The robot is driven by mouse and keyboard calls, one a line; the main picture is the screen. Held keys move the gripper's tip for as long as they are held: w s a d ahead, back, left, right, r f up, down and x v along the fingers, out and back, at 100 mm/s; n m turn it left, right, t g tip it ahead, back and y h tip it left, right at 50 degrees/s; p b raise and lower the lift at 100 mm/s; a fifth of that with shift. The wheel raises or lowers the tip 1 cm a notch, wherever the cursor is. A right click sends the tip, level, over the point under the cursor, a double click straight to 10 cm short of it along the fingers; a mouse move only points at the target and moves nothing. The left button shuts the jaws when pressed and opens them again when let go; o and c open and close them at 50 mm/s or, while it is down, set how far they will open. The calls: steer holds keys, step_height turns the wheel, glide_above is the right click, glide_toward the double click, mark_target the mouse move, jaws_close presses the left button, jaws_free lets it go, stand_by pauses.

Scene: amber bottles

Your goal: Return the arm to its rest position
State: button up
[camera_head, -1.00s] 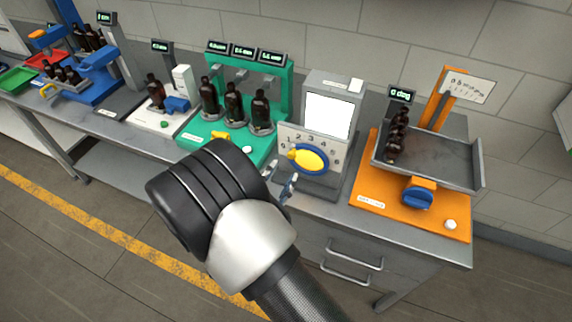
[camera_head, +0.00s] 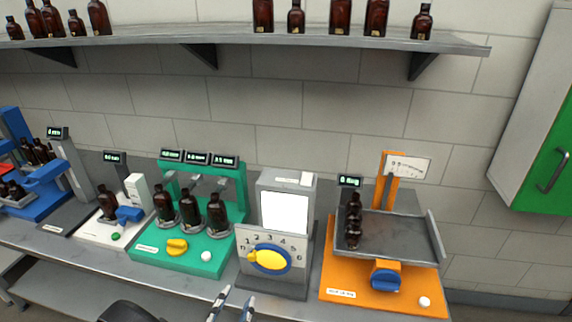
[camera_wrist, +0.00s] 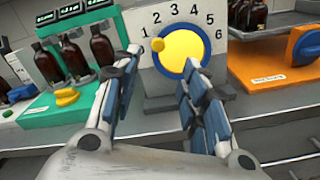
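My gripper (camera_wrist: 155,105) is open and empty in the wrist view, its two blue-padded fingers spread apart. Between and beyond the fingers is the grey dial box with a yellow and blue knob (camera_wrist: 181,52) and numbers around it. In the head view my gripper's fingertips (camera_head: 232,304) show at the bottom edge, in front of and below the dial box (camera_head: 287,184). They look apart from the knob (camera_head: 270,261). A dark part of my arm shows at the bottom left; the rest of the arm is out of view.
A green station (camera_head: 207,264) with several amber bottles stands left of the dial box. An orange station (camera_head: 340,255) with a grey tilted tray stands right. A shelf (camera_head: 215,42) with bottles runs above. A green-doored cabinet (camera_head: 546,172) hangs at the right.

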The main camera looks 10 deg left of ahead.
steer(key=d+r+m+g+h, duration=0.3)
steer(key=d+r+m+g, duration=0.15)
steer(key=d, duration=0.45)
steer(key=d+r+m+g+h+b, duration=0.1)
steer(key=d+r+m+g+h, duration=0.3)
steer(key=d, duration=0.4)
steer(key=d+r+m+g+h, duration=0.25)
steer(key=d+m, duration=0.35)
steer(key=d, duration=0.3)
steer(key=s+d+m+g+y, duration=0.4)
steer(key=s+d+m+g, duration=0.2)
steer(key=s+d+m, duration=0.25)
steer(key=s+a+r+m+t+y+b, duration=0.1)
steer(key=s+a+r+m+t+y, duration=0.2)
steer(key=s+r+m+y, duration=0.2)
steer(key=shift+s+a+m+t+y+b, duration=0.15)
steer(key=shift+s+m+t+y+b, duration=0.3)
steer(key=shift+m+y, duration=0.6)
